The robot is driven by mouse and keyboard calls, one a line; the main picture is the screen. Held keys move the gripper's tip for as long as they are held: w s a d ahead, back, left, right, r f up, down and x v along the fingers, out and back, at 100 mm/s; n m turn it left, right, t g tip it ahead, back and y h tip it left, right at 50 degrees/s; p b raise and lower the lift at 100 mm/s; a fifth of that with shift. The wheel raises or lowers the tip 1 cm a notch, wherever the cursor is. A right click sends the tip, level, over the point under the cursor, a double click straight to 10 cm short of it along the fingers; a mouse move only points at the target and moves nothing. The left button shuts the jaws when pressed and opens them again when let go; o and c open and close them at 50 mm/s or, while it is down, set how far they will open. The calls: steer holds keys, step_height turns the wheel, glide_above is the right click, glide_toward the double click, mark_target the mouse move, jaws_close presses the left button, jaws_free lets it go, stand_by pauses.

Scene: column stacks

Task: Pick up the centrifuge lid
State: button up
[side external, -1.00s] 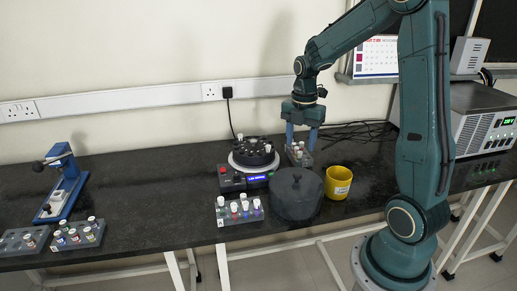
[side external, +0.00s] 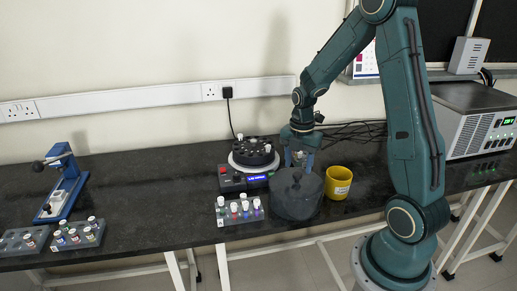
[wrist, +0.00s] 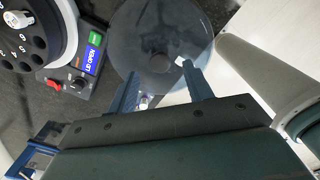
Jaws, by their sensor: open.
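The centrifuge lid (side external: 297,198) is a dark grey, slightly see-through round cover with a small knob on top. It rests on the black bench, in front of and to the right of the centrifuge (side external: 240,182). In the wrist view the lid (wrist: 145,35) is a dark disc with its knob (wrist: 160,63) near the fingertips. My gripper (side external: 299,166) is open and empty, pointing down over the lid, its fingers to either side of the knob as seen from the wrist. The centrifuge is uncovered, and its display (wrist: 93,58) reads "LID OPEN".
A rack (side external: 239,217) of capped tubes stands left of the lid, and a yellow cup (side external: 338,183) stands close on its right. More racks (side external: 76,236) and a blue press (side external: 64,190) are far left. A grey instrument (side external: 474,125) stands at the right.

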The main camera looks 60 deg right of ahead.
mark_target(297, 174)
steer(key=shift+f, duration=1.6)
jaws_close()
